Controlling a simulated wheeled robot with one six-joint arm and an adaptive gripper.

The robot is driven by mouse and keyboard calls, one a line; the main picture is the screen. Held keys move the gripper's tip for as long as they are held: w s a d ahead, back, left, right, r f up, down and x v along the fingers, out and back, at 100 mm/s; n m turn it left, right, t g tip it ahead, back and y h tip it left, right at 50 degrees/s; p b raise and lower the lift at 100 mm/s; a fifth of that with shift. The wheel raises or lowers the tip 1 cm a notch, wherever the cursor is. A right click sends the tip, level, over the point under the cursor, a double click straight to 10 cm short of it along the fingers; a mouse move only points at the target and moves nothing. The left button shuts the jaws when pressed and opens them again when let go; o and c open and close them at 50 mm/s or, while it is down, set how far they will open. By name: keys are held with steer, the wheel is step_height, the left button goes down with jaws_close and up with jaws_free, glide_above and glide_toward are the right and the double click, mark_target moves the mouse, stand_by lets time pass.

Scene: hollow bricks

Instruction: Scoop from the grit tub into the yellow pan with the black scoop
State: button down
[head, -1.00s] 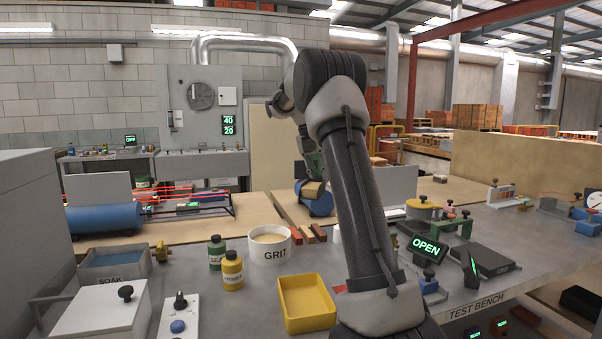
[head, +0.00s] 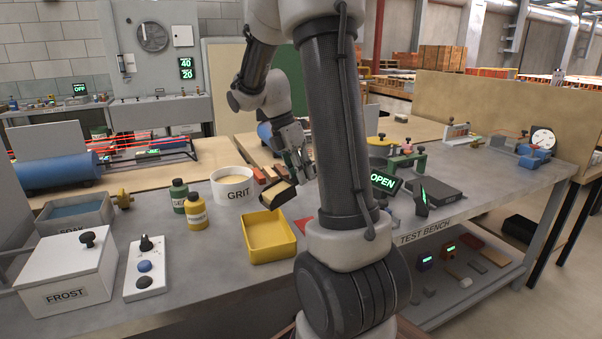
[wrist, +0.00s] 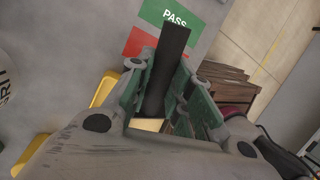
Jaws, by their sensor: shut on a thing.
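My gripper (head: 296,170) is shut on the handle of the black scoop (head: 279,196). In the wrist view the dark handle of the scoop (wrist: 170,65) stands between my green-lined fingers (wrist: 168,85). Tan material shows in the scoop's bowl, which hangs above the bench close to the far right corner of the yellow pan (head: 271,251). The pan looks empty. The white grit tub (head: 233,194), holding tan grit, stands behind and left of the pan. In the wrist view, parts of the pan (wrist: 103,91) show beside and below my gripper, and the tub is cut off at the left edge.
A green bottle (head: 179,195) and a yellow bottle (head: 197,212) stand left of the tub. A white FROST box (head: 66,271) and a button panel (head: 145,267) are at left. The OPEN display (head: 383,181) stands right of my arm.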

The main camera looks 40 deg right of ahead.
stand_by(0.5)
steer(key=shift+a+h, duration=0.45)
steer(key=shift+h, duration=0.45)
steer(key=shift+a, duration=0.1)
steer(key=shift+a+r+m+h, duration=0.3)
steer(key=shift+a+r+h, duration=0.35)
steer(key=shift+r+h, duration=0.2)
steer(key=shift+w+a+r+h, duration=0.1)
steer(key=shift+a+r+h, duration=0.55)
steer(key=shift+a+h, duration=0.2)
